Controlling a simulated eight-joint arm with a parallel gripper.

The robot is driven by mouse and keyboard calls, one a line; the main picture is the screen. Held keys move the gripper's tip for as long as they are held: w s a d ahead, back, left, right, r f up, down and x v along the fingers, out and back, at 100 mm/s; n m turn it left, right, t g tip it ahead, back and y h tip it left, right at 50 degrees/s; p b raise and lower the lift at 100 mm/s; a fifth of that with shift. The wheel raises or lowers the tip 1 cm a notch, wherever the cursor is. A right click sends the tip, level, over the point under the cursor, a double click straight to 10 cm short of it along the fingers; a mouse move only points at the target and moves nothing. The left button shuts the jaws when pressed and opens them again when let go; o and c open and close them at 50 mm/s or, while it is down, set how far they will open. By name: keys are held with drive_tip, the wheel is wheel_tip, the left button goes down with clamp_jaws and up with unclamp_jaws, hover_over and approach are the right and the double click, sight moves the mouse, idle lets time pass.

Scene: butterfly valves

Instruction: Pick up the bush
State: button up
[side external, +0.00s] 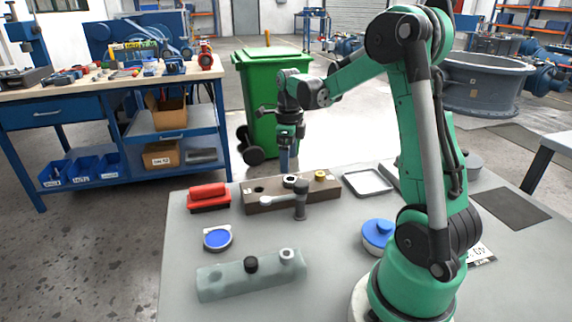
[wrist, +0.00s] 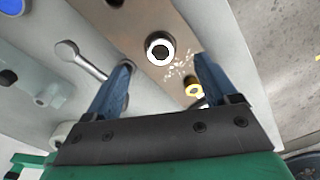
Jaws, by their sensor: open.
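A ring-shaped bush (side external: 290,181) with a pale top and dark centre sits on the brown block (side external: 262,202). In the wrist view the bush (wrist: 159,50) shows as a dark ring with a bright white face, just ahead of and between my fingertips. A brass-coloured bush (side external: 320,175) sits farther right on the same block; it is beside my right finger in the wrist view (wrist: 193,88). My gripper (side external: 286,170) is open and empty, pointing down above the pale bush, with a small gap that is hard to judge.
A red-topped item (side external: 208,196) lies left, an empty tray (side external: 367,183) right. A grey-green block (side external: 230,279) with a black knob and pale ring lies nearer.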

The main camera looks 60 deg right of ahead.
sight(290, 183)
drive_tip(key=shift+f, duration=2.6)
clamp_jaws()
